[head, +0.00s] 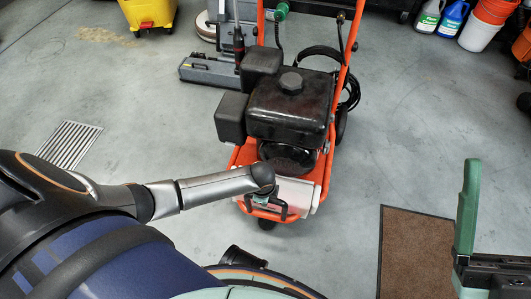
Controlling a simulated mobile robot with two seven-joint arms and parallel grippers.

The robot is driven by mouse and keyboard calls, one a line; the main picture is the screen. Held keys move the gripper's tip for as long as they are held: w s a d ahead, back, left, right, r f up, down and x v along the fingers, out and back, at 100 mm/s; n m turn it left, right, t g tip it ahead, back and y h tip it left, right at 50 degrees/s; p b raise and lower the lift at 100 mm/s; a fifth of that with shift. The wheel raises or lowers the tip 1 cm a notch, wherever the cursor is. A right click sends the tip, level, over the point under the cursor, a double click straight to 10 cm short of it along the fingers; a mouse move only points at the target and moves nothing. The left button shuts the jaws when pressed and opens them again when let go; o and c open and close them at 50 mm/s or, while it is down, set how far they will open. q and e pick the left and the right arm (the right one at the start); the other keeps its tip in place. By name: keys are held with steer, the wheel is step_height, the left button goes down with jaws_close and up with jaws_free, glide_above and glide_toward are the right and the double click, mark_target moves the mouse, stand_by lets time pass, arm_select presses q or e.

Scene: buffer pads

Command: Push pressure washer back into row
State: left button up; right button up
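The pressure washer (290,105) stands upright in the middle of the head view. It has an orange tube frame, a black engine and tank, and a pale panel low at its near side. My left arm reaches in from the left, and its wrist hangs over the washer's near lower end. My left gripper (264,203) is small and points down at the low front part of the frame, by the pale panel. It looks to be at or touching the frame; whether its fingers are open or shut is unclear.
A grey-black machine (209,70) stands just left of the washer, with a yellow bucket (149,12) farther left. Bottles (452,18) and buckets (480,30) line the back right. A brown mat (414,255) and a green-and-black object (468,210) are at right.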

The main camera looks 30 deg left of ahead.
arm_select(q)
jaws_close()
stand_by(1.0)
